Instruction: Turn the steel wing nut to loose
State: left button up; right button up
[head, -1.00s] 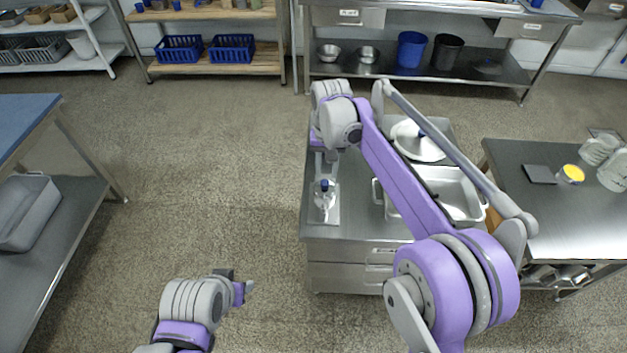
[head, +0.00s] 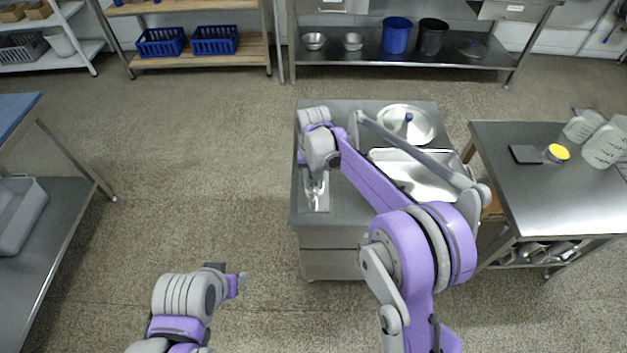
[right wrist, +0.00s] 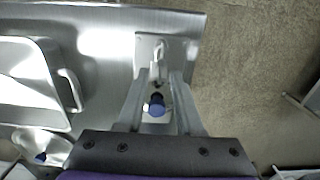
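A small steel plate (head: 319,203) with a fitting lies at the left front of the steel bench; it also shows in the right wrist view (right wrist: 144,48). My right gripper (right wrist: 161,76) is open over this fitting, its two fingers apart on either side. A blue-capped part (right wrist: 156,107) shows between the fingers, and a bright steel piece (right wrist: 157,62), which looks like the wing nut, lies by the fingertips. I cannot tell whether the fingers touch it. In the head view the right gripper (head: 314,183) partly hides the fitting. My left gripper (head: 240,280) hangs over the floor, away from the bench.
The bench also carries a steel tray (head: 420,180) and a round lid with a blue knob (head: 408,118). A side table (head: 560,200) at right holds a dark pad (head: 525,154), a yellow-topped cup (head: 557,153) and clear jugs. The floor left of the bench is free.

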jog(key=shift+c, duration=0.3)
grip_shut()
dwell(1.1)
